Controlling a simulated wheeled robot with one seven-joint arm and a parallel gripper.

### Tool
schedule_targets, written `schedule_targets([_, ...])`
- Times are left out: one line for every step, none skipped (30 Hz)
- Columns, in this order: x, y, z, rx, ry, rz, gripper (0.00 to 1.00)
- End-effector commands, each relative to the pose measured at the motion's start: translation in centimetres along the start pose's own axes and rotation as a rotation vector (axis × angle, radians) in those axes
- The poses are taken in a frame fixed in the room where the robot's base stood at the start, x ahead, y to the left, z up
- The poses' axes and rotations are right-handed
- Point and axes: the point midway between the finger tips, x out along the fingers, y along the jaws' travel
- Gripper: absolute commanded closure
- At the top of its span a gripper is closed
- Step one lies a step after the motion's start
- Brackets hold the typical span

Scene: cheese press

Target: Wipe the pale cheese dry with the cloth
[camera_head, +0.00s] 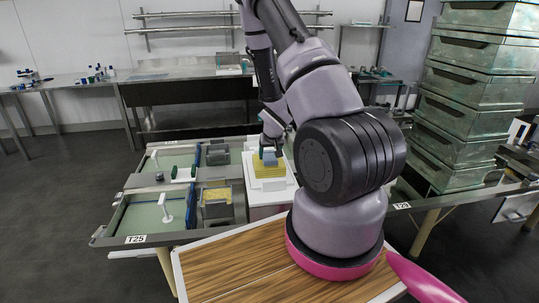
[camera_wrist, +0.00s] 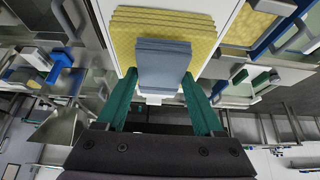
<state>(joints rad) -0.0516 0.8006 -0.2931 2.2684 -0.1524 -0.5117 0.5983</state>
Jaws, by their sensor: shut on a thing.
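The pale yellow cheese (camera_head: 265,172) is a ridged block on a white board (camera_head: 274,198) in the middle of the head view. It also shows at the top of the wrist view (camera_wrist: 203,40). The folded blue-grey cloth (camera_head: 270,158) is over the cheese; in the wrist view the cloth (camera_wrist: 163,62) covers the middle of its near part. My gripper (camera_head: 268,146) is above the cheese, its teal fingers (camera_wrist: 158,80) on either side of the cloth and shut on it. I cannot tell how firmly the cloth touches the cheese, and its underside is hidden.
Left of the board is a steel table (camera_head: 105,230) marked T25 with green-floored basins. A metal mould (camera_head: 211,213) there holds yellow stuff, and a second mould (camera_head: 217,155) stands behind. Stacked crates (camera_head: 468,110) stand at right. A wooden top (camera_head: 235,262) lies in front.

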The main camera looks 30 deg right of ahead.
Motion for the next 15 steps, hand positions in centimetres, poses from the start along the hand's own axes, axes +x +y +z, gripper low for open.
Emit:
schedule_targets([-0.01, 0.0, 0.0, 0.0, 0.0, 0.0, 0.87])
schedule_targets([-0.01, 0.0, -0.01, 0.0, 0.0, 0.0, 0.87])
schedule_targets([-0.01, 0.01, 0.0, 0.0, 0.0, 0.0, 0.87])
schedule_targets([0.0, 0.01, 0.0, 0.0, 0.0, 0.0, 0.87])
schedule_targets([0.01, 0.01, 0.01, 0.0, 0.0, 0.0, 0.87])
schedule_targets([0.03, 0.01, 0.03, 0.0, 0.0, 0.0, 0.87])
schedule_targets([0.06, 0.01, 0.04, 0.0, 0.0, 0.0, 0.87])
schedule_targets([0.09, 0.01, 0.07, 0.0, 0.0, 0.0, 0.87])
schedule_targets([0.15, 0.01, 0.1, 0.0, -0.001, 0.0, 0.87])
schedule_targets([0.19, 0.01, 0.13, 0.0, -0.001, 0.0, 0.87])
schedule_targets([0.25, 0.01, 0.16, 0.0, -0.001, 0.0, 0.87])
schedule_targets([0.32, 0.01, 0.21, 0.0, -0.001, 0.0, 0.87])
schedule_targets([0.38, 0.01, 0.24, 0.0, -0.001, 0.001, 0.87])
schedule_targets([0.43, 0.01, 0.28, 0.0, -0.001, 0.001, 0.87])
schedule_targets([0.5, 0.01, 0.32, 0.0, -0.001, 0.001, 0.87])
